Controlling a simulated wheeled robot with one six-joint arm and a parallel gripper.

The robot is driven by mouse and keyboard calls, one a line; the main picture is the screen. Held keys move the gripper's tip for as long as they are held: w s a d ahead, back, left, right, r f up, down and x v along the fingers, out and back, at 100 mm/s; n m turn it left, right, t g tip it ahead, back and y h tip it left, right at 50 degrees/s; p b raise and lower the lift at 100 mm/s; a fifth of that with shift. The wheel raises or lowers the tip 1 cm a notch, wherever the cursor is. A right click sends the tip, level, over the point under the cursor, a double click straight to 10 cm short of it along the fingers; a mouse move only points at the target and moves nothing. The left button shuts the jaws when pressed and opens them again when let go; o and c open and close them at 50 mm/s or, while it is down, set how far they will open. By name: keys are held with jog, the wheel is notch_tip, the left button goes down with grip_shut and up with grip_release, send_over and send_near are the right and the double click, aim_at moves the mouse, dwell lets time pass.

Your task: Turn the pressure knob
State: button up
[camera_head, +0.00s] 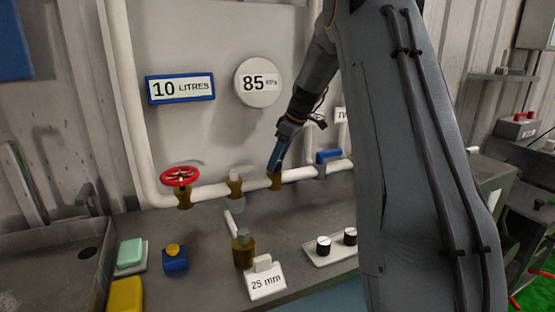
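My gripper (278,158) reaches down from the upper right, with a blue part at its end. Its tip is just above, or at, a brass fitting (275,182) on the white pipe; I cannot tell whether they touch. Its fingers are too small to tell open from shut. No label marks a pressure knob. Two black knobs with light tops, one on the left (323,245) and one on the right (350,236), stand on a pale plate (322,259).
A red handwheel valve (180,177), another brass fitting (235,185) and a blue lever (328,156) sit along the pipe (210,191). My arm hides the right middle.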

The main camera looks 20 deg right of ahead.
jog(key=b+v, duration=0.2)
jog(key=v, duration=0.5)
jog(key=shift+d+r, duration=0.15)
jog(key=shift+r, duration=0.2)
jog(key=shift+s, duration=0.25)
